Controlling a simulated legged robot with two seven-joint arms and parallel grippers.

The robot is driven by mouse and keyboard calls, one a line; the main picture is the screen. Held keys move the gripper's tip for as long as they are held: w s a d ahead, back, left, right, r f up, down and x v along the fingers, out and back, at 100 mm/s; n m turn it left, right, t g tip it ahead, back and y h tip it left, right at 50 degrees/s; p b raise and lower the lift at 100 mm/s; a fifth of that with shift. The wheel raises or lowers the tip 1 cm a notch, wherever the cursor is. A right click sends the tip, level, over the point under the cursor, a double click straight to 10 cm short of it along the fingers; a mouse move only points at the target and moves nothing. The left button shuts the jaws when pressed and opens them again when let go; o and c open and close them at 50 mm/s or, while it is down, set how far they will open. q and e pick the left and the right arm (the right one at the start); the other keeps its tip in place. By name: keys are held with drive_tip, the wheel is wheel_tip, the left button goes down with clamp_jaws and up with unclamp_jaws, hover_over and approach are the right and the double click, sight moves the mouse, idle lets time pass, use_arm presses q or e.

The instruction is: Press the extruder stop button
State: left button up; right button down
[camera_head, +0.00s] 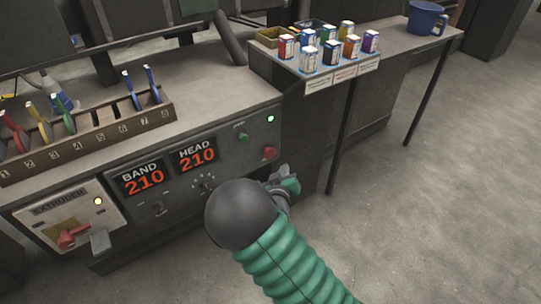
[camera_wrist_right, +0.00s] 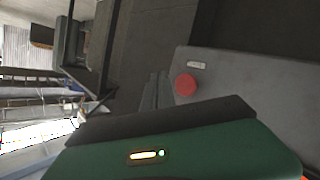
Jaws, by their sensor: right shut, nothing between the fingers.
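The red stop button (camera_head: 269,153) is on the right end of the extruder's dark front panel (camera_head: 225,165), below a green button (camera_head: 242,136). It also shows in the right wrist view as a red disc (camera_wrist_right: 185,85) on a grey face under a small pale label. My right gripper (camera_head: 286,170) is shut and empty, just right of and below the red button in the head view. In the wrist view its dark fingers (camera_wrist_right: 157,88) point past the left side of the button. I cannot tell whether they touch the panel. My left gripper is not in view.
Two red 210 displays (camera_head: 197,153) and a knob are left of the buttons. A red-handled switch box (camera_head: 66,212) is at the lower left. Floor at right is clear.

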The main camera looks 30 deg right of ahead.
sight(273, 154)
drive_tip(key=shift+w+a, duration=0.2)
drive_tip(key=shift+w, duration=2.1)
drive_tip(key=shift+w+r+p, duration=0.1)
drive_tip(key=shift+w+p, duration=0.25)
drive_tip(key=shift+p, duration=0.15)
drive_tip(key=shift+w+a, duration=0.1)
drive_tip(key=shift+w, duration=0.75)
idle(0.7)
drive_tip(key=shift+s, duration=0.15)
drive_tip(key=shift+s+p, duration=0.4)
drive_tip(key=shift+s, duration=0.7)
drive_tip(key=shift+s+d+p, duration=0.15)
drive_tip(key=shift+s+p, duration=0.1)
drive_tip(key=shift+s, duration=1)
drive_tip(key=shift+s+d+p, duration=0.15)
drive_tip(key=shift+s+p, duration=0.1)
drive_tip(key=shift+s, duration=1)
